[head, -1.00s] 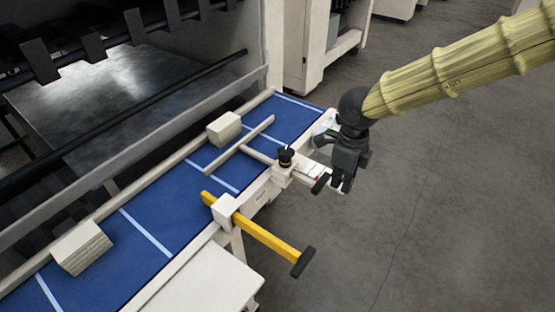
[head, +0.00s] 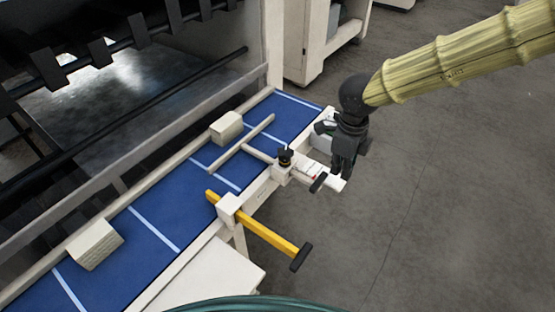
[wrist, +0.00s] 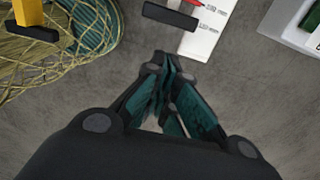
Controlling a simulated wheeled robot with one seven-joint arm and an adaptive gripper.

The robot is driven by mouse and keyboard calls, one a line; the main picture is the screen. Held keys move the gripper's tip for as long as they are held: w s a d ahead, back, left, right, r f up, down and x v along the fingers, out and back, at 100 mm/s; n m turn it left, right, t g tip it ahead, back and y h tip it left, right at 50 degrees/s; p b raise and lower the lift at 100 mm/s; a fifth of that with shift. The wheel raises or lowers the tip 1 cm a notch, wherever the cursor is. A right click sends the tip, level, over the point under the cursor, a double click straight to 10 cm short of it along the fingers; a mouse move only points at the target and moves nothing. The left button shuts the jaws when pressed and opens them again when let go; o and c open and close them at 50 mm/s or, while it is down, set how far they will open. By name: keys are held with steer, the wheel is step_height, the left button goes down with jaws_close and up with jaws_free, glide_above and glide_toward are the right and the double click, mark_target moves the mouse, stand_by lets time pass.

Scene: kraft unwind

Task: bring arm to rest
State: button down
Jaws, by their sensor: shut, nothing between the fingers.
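My gripper (head: 345,165) hangs from my sleeved arm at the right of the head view, fingers pointing down. It is beside the right end of the blue table, by the white scale bar (head: 331,182). In the wrist view my gripper (wrist: 170,92) is shut and empty, with grey floor beneath its fingertips. The white scale bar (wrist: 205,30) with its black handle lies ahead of the fingers there, apart from them.
The blue table (head: 185,215) carries two pale blocks (head: 95,245) (head: 226,128) and a T-shaped fence (head: 243,145). A yellow bar (head: 265,235) with a black grip juts out over the floor. Open floor (head: 440,220) lies to the right.

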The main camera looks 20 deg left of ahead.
stand_by(0.4)
steer(key=s+d+f+n+t+h+b, duration=0.1)
steer(key=s+d+f+n+b, duration=0.4)
steer(key=f, duration=0.6)
steer(key=s+d+f+n+t+h, duration=0.1)
steer(key=d+f+n, duration=0.1)
steer(key=d+f, duration=0.6)
steer(key=s+d+f+n+h+b, duration=0.1)
steer(key=s+d+f+n+b, duration=0.25)
steer(key=f, duration=0.95)
steer(key=s+d+f+n+g+y+b, duration=0.1)
steer(key=s+f+n, duration=0.4)
steer(key=s, duration=0.5)
steer(key=s+d+f+n+g+y+b, duration=0.1)
steer(key=s+d+f+n+y+b, duration=0.1)
steer(key=s+d+f+n, duration=0.3)
steer(key=s+d+f+b, duration=0.1)
steer(key=s+f, duration=0.3)
steer(key=s, duration=0.1)
steer(key=shift+s+f+n+b, duration=0.35)
steer(key=shift+b, duration=0.05)
